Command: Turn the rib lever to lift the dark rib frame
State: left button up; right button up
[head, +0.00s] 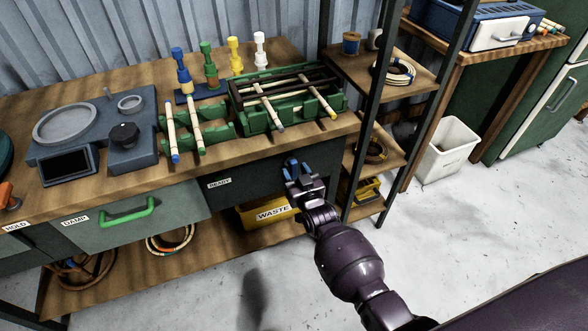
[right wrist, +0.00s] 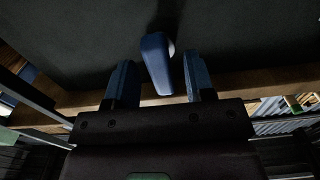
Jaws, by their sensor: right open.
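The dark rib frame (head: 290,80) lies across the green fixture (head: 243,107) at the right end of the bench, with pale rods over it. The blue rib lever (right wrist: 157,62) sticks out from a dark panel in the right wrist view. My right gripper (head: 294,172) is at the bench's dark front panel, below the fixture. In the right wrist view it is open (right wrist: 160,82), one finger on each side of the lever, with gaps visible. In the head view the gripper largely hides the lever. My left gripper is not in view.
Below my right gripper is a yellow WASTE bin (head: 265,214) on the lower shelf. A dark shelf post (head: 362,120) stands close to the right. A green drawer handle (head: 128,212) is at the left. A white bin (head: 447,150) and open floor lie at right.

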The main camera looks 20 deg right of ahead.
jog(key=s+p, duration=0.1)
jog(key=s, duration=0.8)
jog(key=shift+s, duration=0.15)
jog(key=shift+d, duration=0.15)
